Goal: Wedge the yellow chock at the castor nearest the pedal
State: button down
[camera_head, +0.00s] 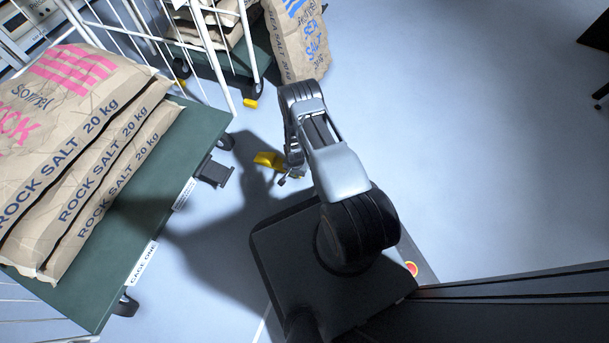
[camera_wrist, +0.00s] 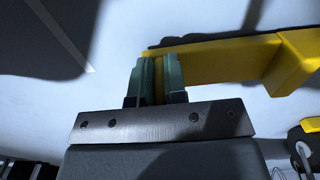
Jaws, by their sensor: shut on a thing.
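The yellow chock (camera_head: 266,159) is held above or at the floor to the right of the near cage; I cannot tell its exact height. My gripper (camera_head: 284,172) is shut on it. In the wrist view its green fingers (camera_wrist: 157,80) pinch one end of the chock (camera_wrist: 220,61), and the thicker block end points right. The dark pedal (camera_head: 214,172) sticks out from the near cage's right side. The castor nearest it (camera_head: 226,141) is at that cage's far right corner, apart from the chock and to its left. Another castor (camera_head: 125,304) is at the near corner.
The near cage's green deck (camera_head: 205,122) carries stacked rock salt sacks (camera_head: 85,130). A second cage (camera_head: 262,65) stands behind, with yellow chocks by its castors (camera_head: 250,103) and a sea salt sack (camera_head: 297,40) beside it. Open floor (camera_head: 450,140) lies to the right.

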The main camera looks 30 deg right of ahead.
aim_at(264, 162)
jog(key=shift+w+a, duration=2.1)
jog(key=shift+w, duration=0.15)
jog(key=shift+w+a, duration=2.05)
jog(key=shift+w, duration=0.2)
jog(key=shift+w+a+f, duration=0.2)
jog(key=shift+w+a, duration=0.3)
jog(key=shift+w, duration=0.1)
jog(key=shift+w+a+f, duration=0.15)
jog(key=shift+w+a, duration=0.35)
jog(key=shift+w, duration=0.05)
jog(key=shift+w+a, duration=0.25)
jog(key=shift+a, duration=0.05)
jog(key=c, duration=1.4)
grip_release()
jog(key=shift+a, duration=0.15)
jog(key=shift+c, duration=0.2)
jog(key=o, duration=0.3)
jog(key=shift+o, duration=0.3)
jog(key=shift+s+d+f, duration=0.1)
jog(key=shift+d, duration=0.15)
